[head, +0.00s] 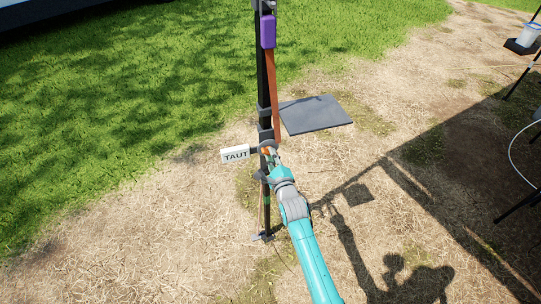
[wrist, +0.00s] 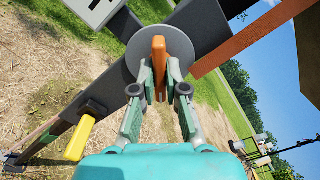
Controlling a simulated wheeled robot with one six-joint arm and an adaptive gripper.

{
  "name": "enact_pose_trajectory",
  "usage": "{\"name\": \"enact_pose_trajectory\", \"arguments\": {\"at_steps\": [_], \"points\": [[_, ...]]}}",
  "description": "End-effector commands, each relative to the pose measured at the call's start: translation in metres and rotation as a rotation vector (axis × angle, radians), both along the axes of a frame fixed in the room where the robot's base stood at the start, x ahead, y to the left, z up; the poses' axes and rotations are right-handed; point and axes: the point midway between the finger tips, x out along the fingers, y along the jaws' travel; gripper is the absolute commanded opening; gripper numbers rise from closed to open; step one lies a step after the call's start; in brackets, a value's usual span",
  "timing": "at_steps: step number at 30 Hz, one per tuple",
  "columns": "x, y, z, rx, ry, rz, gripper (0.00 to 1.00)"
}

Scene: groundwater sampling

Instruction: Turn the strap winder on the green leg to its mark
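The strap winder is a round grey disc (wrist: 135,62) with an orange handle (wrist: 158,50) across its middle, mounted on a dark leg (wrist: 208,22). In the head view the leg (head: 263,85) stands upright, and the winder is mostly hidden by my gripper (head: 270,155). In the wrist view my gripper (wrist: 159,82) has one finger on each side of the orange handle, and the fingertips appear to press on it. The handle runs nearly upright in that view. A white TAUT plate (head: 235,153) sits left of the winder. I cannot make out a mark on the disc.
An orange-brown strap (head: 273,95) runs down beside the leg from a purple block (head: 267,31). A dark flat panel (head: 315,114) is right of the leg. A yellow lever (wrist: 80,138) sits lower on the leg. Open straw-covered ground (head: 130,245) lies left.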

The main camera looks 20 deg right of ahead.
Motion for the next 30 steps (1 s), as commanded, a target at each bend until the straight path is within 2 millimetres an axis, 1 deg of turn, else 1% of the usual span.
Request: {"name": "enact_pose_trajectory", "arguments": {"at_steps": [5, 8, 30], "points": [[0.0000, 0.0001, -0.0002, -0.015, 0.000, 0.000, 0.00], [0.0000, 0.0001, -0.0002, -0.090, 0.001, 0.001, 0.00], [-0.0001, 0.0003, -0.0003, -0.947, 0.001, 0.001, 0.00]]}}
